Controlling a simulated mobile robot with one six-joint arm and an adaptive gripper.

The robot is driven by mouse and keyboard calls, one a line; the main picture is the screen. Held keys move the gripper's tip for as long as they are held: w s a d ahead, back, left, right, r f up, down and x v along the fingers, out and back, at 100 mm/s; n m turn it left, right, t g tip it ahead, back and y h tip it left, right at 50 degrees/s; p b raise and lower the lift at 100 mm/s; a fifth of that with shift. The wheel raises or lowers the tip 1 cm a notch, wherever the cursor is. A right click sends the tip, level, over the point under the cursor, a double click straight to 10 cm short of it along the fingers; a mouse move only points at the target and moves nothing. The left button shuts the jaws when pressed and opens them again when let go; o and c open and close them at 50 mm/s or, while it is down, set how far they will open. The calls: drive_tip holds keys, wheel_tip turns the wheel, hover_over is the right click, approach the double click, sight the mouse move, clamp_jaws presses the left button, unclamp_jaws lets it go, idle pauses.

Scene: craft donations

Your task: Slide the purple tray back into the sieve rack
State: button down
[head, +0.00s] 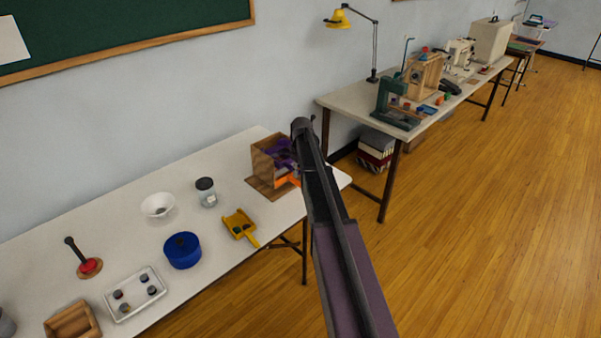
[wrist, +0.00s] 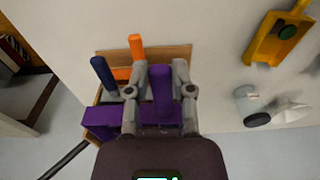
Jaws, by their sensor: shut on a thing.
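The wooden sieve rack (head: 264,158) stands at the right end of the near table. In the head view the purple tray (head: 283,152) shows at the rack's open side, partly hidden by my arm. In the wrist view my gripper (wrist: 160,92) is shut on the purple tray's upright handle (wrist: 161,82), one finger on each side. Purple tray body (wrist: 102,122) shows left of and below the fingers. I cannot tell how far the tray sits inside the rack. A blue handle (wrist: 103,73) and an orange handle (wrist: 137,47) stand close beside my fingers.
An orange tray (head: 287,181) lies low at the rack. A yellow scoop (head: 240,225), a dark-lidded jar (head: 206,192), a white bowl (head: 158,205) and a blue pot (head: 181,250) stand left of the rack. The table's edge is close on the right.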

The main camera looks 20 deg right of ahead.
drive_tip(key=shift+w+a, duration=0.2)
drive_tip(key=shift+w, duration=0.35)
drive_tip(key=shift+w+a, duration=0.15)
drive_tip(key=shift+w, duration=0.55)
drive_tip(key=shift+w+f, duration=0.1)
drive_tip(key=shift+f, duration=0.1)
idle(0.4)
drive_tip(key=shift+c, duration=2)
unclamp_jaws()
drive_tip(key=shift+a, duration=0.1)
drive_tip(key=shift+r, duration=0.2)
drive_tip(key=s+d, duration=0.2)
drive_tip(key=s, duration=0.5)
drive_tip(key=s+d, duration=0.3)
drive_tip(key=s, duration=0.5)
drive_tip(key=shift+r, duration=0.2)
